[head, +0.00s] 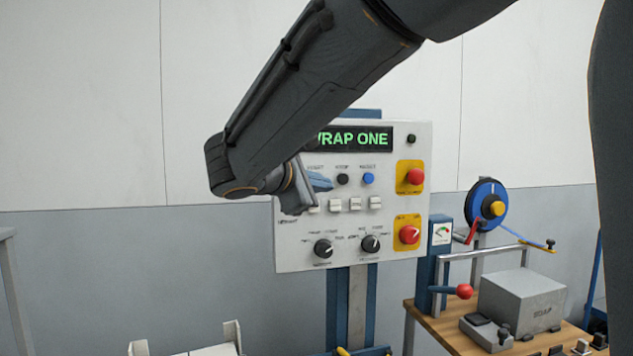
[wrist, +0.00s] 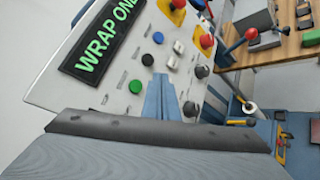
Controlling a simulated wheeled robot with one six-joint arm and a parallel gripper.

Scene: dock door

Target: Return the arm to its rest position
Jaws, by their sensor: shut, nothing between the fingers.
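My arm reaches across the upper middle of the head view, in front of a light grey control panel (head: 290,256). My gripper (head: 320,182) shows as blue-grey fingers in front of the panel's button row. In the wrist view my gripper (wrist: 161,82) has its fingers together, with nothing between them. They point at the panel (wrist: 118,95), near a black button (wrist: 147,60) and a green button (wrist: 136,87). Whether the fingertips touch the panel I cannot tell. The display (head: 365,138) reads "WRAP ONE", its first letter partly covered by my arm in the head view.
The panel has a blue button (head: 368,179), several white switches, two dark knobs and two red mushroom buttons (head: 414,176) on yellow plates. At right, a wooden bench (head: 428,318) bears a grey box (head: 522,298) and a red-knobbed lever (head: 464,291). A blue reel (head: 487,207) stands behind.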

